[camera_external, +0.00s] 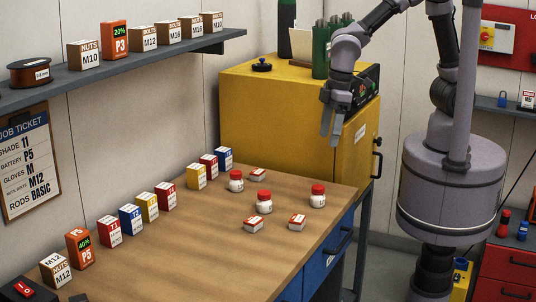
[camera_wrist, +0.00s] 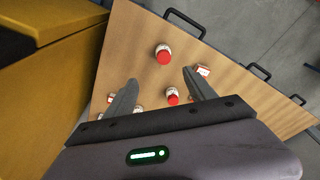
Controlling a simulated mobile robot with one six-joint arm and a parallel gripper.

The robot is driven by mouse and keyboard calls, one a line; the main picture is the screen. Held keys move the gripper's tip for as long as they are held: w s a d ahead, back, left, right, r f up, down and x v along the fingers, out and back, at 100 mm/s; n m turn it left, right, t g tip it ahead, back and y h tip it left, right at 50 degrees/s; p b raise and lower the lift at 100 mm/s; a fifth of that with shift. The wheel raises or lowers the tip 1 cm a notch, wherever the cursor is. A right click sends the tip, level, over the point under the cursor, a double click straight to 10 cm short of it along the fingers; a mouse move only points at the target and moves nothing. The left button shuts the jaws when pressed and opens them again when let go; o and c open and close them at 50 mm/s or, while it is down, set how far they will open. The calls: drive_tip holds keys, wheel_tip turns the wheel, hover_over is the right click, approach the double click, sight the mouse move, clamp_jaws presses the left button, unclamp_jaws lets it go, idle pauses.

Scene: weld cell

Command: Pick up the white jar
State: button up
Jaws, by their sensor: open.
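Three white jars with red lids stand upright on the wooden workbench (camera_external: 200,240): a back-left jar (camera_external: 236,185), a middle jar (camera_external: 264,207) and a right jar (camera_external: 318,200) near the front edge. The pictures do not show which one is meant. My gripper (camera_external: 331,138) hangs in the air above the right end of the bench, fingers down, apart from every jar. In the wrist view my gripper (camera_wrist: 159,79) is open and empty; one jar (camera_wrist: 164,58) shows beyond the fingertips and another jar (camera_wrist: 172,99) shows between the fingers.
Small red-and-white boxes (camera_external: 297,222) lie close to the jars. A row of upright boxes (camera_external: 166,196) lines the back of the bench. The bench's front middle is clear.

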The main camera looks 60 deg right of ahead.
sight(319, 186)
drive_tip(key=f+b, duration=0.1)
drive_tip(key=f, duration=0.3)
drive_tip(key=w+a+f+b, duration=0.1)
drive_tip(key=f+b, duration=0.1)
drive_tip(key=f, duration=0.2)
drive_tip(key=f+b, duration=0.1)
drive_tip(key=f, duration=0.3)
drive_tip(key=shift+w+a+f+b, duration=0.2)
drive_tip(key=shift+a+f+b, duration=0.1)
drive_tip(key=shift+f, duration=0.1)
drive_tip(key=f+b, duration=0.1)
drive_tip(key=f, duration=0.1)
drive_tip(key=a+f+b, duration=0.1)
drive_tip(key=f, duration=0.2)
drive_tip(key=shift+w+a, duration=0.1)
drive_tip(key=shift+w, duration=0.1)
drive_tip(key=shift+r, duration=0.15)
drive_tip(key=shift+c, duration=0.2)
clamp_jaws()
